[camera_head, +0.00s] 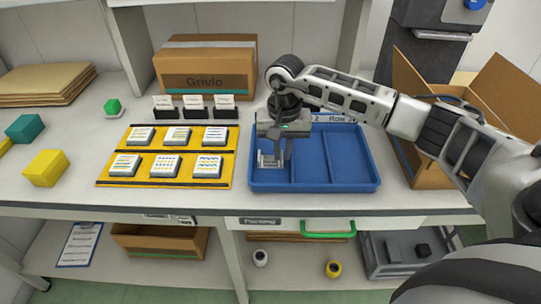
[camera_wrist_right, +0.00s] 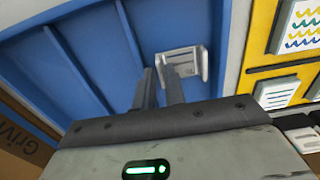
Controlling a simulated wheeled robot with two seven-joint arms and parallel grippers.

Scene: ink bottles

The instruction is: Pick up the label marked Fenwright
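Three small white cards stand in black holders behind the yellow mat: a left card (camera_head: 163,101), a middle card (camera_head: 194,102) and a right card (camera_head: 225,101). Their print is too small to read, so I cannot tell which says Fenwright. My right gripper (camera_head: 271,160) points down over the left compartment of the blue tray (camera_head: 312,187), to the right of the cards. In the right wrist view its two fingers (camera_wrist_right: 158,88) are a little apart with nothing visible between them. A pale grey piece (camera_wrist_right: 183,60) shows beside the fingertips in the tray. My left gripper is out of view.
The yellow mat (camera_head: 107,172) holds several white squares with coloured marks. A cardboard box (camera_head: 205,68) stands behind the cards. An open carton (camera_head: 490,100) stands right of the tray. Yellow and teal blocks lie at left, with bare table around them.

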